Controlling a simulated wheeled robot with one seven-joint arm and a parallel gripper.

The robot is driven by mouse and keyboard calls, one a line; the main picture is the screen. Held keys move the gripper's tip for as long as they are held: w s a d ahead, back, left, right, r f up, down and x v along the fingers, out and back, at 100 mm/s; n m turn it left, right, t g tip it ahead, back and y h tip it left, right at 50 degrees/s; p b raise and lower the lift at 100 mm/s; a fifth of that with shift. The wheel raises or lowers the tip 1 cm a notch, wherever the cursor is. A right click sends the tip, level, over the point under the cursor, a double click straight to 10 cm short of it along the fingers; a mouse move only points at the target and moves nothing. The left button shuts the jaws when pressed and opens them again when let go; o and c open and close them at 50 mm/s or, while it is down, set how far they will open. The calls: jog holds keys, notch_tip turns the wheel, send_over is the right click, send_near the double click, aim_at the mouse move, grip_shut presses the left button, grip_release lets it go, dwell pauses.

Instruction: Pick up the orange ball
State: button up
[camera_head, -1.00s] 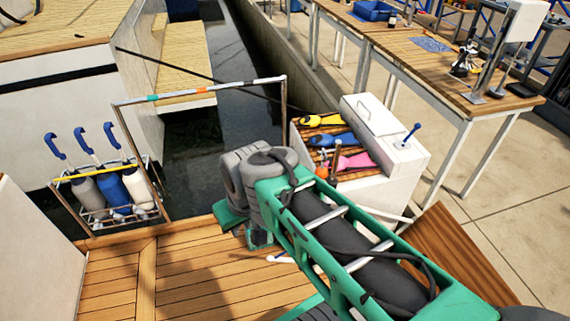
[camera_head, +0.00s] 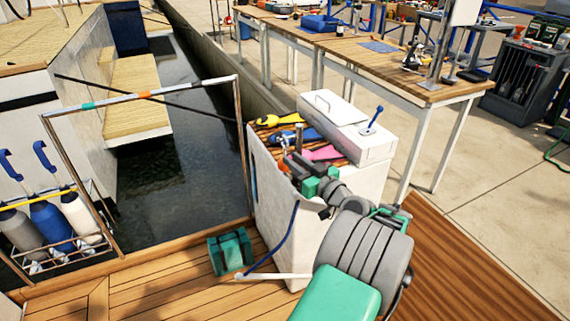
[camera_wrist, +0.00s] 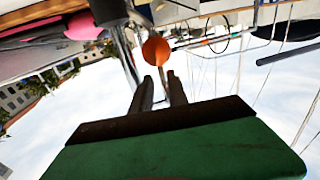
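The orange ball (camera_wrist: 155,51) shows in the wrist view just beyond the fingertips of my gripper (camera_wrist: 160,77). The two dark fingers stand apart with a narrow empty gap between them. The ball appears slightly left of the gap's middle; I cannot tell whether a fingertip touches it. In the head view a small orange patch of the ball (camera_head: 284,166) shows at the front edge of the white cabinet's slatted top, close to my gripper. My arm and gripper hide part of that area.
A metal post (camera_head: 298,138) stands close to the ball. Yellow (camera_head: 279,120), blue (camera_head: 285,136) and pink (camera_head: 322,153) tools lie on the slatted top of the white cabinet (camera_head: 268,195). A white lidded box (camera_head: 345,127) stands behind. A rail (camera_head: 155,93) is at the left, with open water beyond.

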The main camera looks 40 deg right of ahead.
jog(key=w, duration=0.4)
jog(key=shift+w+f, duration=0.1)
jog(key=shift+w, duration=0.1)
jog(key=shift+c, duration=0.4)
grip_shut()
dwell(0.7)
